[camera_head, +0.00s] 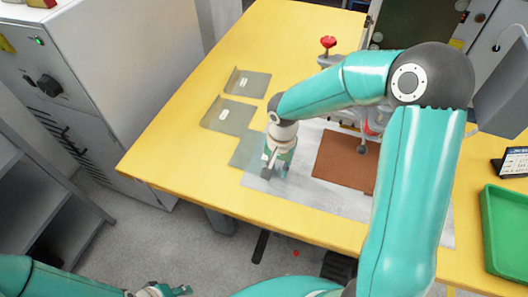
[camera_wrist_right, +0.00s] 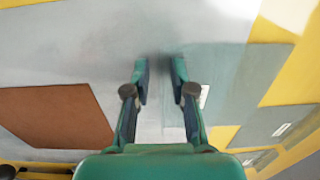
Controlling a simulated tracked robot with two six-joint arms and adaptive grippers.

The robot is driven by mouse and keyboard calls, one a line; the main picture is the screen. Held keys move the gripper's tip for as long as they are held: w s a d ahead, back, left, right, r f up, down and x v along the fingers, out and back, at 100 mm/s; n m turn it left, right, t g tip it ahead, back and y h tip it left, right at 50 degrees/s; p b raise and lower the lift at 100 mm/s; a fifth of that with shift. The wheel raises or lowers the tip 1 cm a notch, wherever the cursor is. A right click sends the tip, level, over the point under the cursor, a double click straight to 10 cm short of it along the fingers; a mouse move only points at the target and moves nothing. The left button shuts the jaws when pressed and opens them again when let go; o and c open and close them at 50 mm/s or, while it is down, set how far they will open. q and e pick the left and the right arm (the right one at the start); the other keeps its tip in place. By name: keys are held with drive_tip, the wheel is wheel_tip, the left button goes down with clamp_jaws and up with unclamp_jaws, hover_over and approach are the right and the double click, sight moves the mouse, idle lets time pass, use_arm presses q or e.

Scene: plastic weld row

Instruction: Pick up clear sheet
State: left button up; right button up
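Several clear grey sheets with white labels lie on the yellow table. The nearest clear sheet (camera_head: 246,152) overlaps the pale work plate's left edge and is partly hidden by my right gripper (camera_head: 272,165). In the right wrist view this sheet (camera_wrist_right: 230,75) lies below and right of my right gripper (camera_wrist_right: 160,75), whose fingers are apart with nothing visibly between them. I cannot tell whether the fingertips touch it. A second clear sheet (camera_head: 215,113) and a third (camera_head: 245,85) lie farther back. My left gripper (camera_head: 160,291) is at the bottom edge, away from the table and cut off.
A brown pad (camera_head: 340,158) lies on the pale work plate (camera_head: 285,188). A machine with a red knob (camera_head: 328,42) stands behind it. A green tray (camera_head: 505,235) is at the right edge. A grey cabinet (camera_head: 120,70) stands left of the yellow table (camera_head: 180,140).

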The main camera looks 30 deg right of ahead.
clamp_jaws()
drive_tip(key=shift+r, duration=0.1)
